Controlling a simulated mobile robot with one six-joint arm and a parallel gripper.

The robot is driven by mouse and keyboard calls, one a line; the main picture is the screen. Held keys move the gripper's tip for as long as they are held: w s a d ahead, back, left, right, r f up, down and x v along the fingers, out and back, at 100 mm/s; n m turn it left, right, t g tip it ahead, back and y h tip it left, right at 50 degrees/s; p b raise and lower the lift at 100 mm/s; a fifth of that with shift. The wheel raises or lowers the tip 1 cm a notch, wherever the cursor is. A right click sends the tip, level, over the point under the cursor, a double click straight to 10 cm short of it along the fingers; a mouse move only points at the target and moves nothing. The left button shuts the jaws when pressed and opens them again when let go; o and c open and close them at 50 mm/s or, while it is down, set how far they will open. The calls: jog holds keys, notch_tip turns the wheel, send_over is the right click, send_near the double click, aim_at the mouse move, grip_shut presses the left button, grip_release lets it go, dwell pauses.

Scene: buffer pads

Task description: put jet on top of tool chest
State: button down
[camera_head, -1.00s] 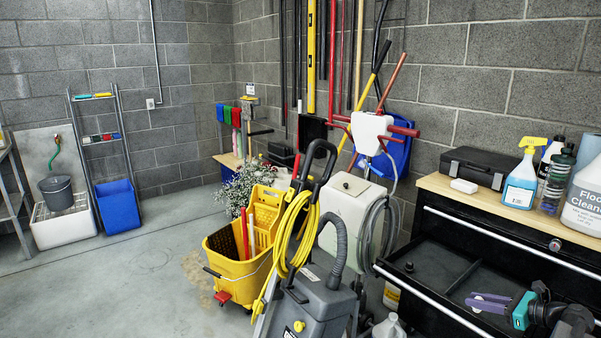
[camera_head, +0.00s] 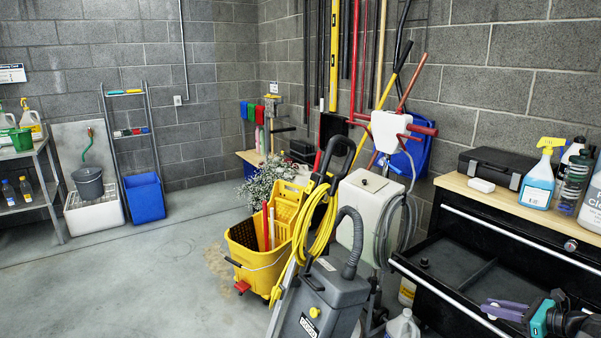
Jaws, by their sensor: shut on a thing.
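A purple and grey item, which I take to be the jet (camera_head: 503,308), shows at the lower right. My gripper (camera_head: 530,314), dark with teal parts, is shut on it; the fingertips are hard to make out. The jet appears in front of the open drawer of the black tool chest (camera_head: 482,237); I cannot tell its height over the drawer. The chest has a light wooden top (camera_head: 456,183), higher in the picture than my gripper. The right end of the chest is cut off.
On the chest top are a black case (camera_head: 497,167), a white block (camera_head: 481,186), a spray bottle (camera_head: 540,178) and other bottles. A grey cleaning machine (camera_head: 330,298) and a yellow mop bucket (camera_head: 250,255) stand left of the chest. Floor at left is clear.

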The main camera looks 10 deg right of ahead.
jog(key=w+a+r+n+g+y+p, duration=0.15)
jog(key=w+a, duration=0.35)
jog(key=a, duration=0.8)
jog(key=w+a+r+n+g+y, duration=0.25)
jog(key=w+a, duration=0.25)
jog(key=a, duration=0.7)
jog(key=s+a+r+p, duration=0.1)
jog(key=a, duration=1)
jog(key=s+a+r+n, duration=0.1)
jog(key=a+r, duration=0.1)
jog(key=a, duration=0.9)
jog(key=shift+s+a+y+p, duration=0.3)
jog(key=shift+a+y+p, duration=0.1)
jog(key=shift+d, duration=0.15)
